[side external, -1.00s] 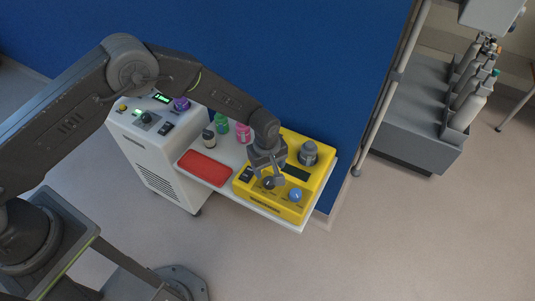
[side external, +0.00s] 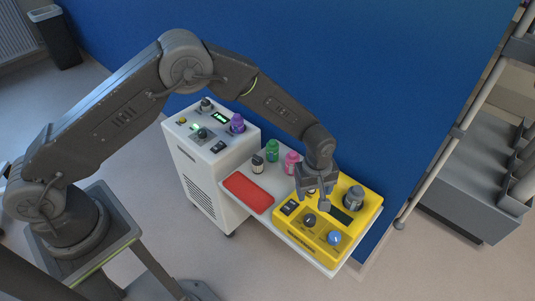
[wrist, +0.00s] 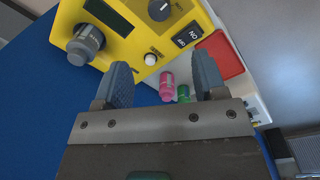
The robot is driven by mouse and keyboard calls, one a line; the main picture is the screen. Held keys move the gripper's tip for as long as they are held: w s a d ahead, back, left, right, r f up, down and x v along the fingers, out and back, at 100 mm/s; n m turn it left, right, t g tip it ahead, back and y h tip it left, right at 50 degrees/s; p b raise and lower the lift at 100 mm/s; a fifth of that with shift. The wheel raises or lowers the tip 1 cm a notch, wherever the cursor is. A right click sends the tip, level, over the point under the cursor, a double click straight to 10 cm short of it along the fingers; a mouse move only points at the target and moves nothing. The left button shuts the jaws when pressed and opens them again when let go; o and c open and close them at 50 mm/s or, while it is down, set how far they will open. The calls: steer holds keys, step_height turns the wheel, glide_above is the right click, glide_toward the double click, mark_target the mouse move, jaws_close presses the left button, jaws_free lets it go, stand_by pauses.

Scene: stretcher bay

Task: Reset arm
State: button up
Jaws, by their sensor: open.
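My gripper (side external: 317,200) is open and empty. In the side view it hangs above the back left part of the yellow device (side external: 318,240), in front of its panel. In the wrist view the two fingers of my gripper (wrist: 160,88) are wide apart, with nothing between their tips. The yellow device also shows at the top of the wrist view (wrist: 128,15), with a dark knob, a white button and a grey capped part (wrist: 86,43).
A red tray (side external: 248,193) lies left of the device. Pink (side external: 291,163), green (side external: 272,150) and dark (side external: 257,165) bottles stand behind it. A purple-topped item (side external: 237,123) sits on the white cabinet (side external: 205,165). A blue partition (side external: 330,70) rises behind.

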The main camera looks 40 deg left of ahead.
steer(key=s+a+r+m+t, duration=0.15)
steer(key=a+r, duration=0.25)
steer(key=r, duration=0.4)
steer(key=s+a+r+m, duration=0.2)
steer(key=s+a+r, duration=0.1)
steer(key=r, duration=0.5)
steer(key=s+a+r+m+t, duration=0.15)
steer(key=a+r, duration=0.25)
steer(key=r, duration=0.4)
steer(key=s+a+r+m, duration=0.2)
steer(key=s+a, duration=0.1)
steer(key=s, duration=0.4)
steer(key=s+a+r+m+t, duration=0.1)
steer(key=s+a+r+m, duration=0.1)
steer(key=s, duration=0.4)
steer(key=s+a+r+m+t, duration=0.1)
steer(key=s+a+r+m, duration=0.1)
steer(key=s, duration=0.5)
steer(key=shift+s+a+r, duration=0.3)
steer(key=shift+a+r, duration=0.25)
steer(key=shift+a, duration=0.5)
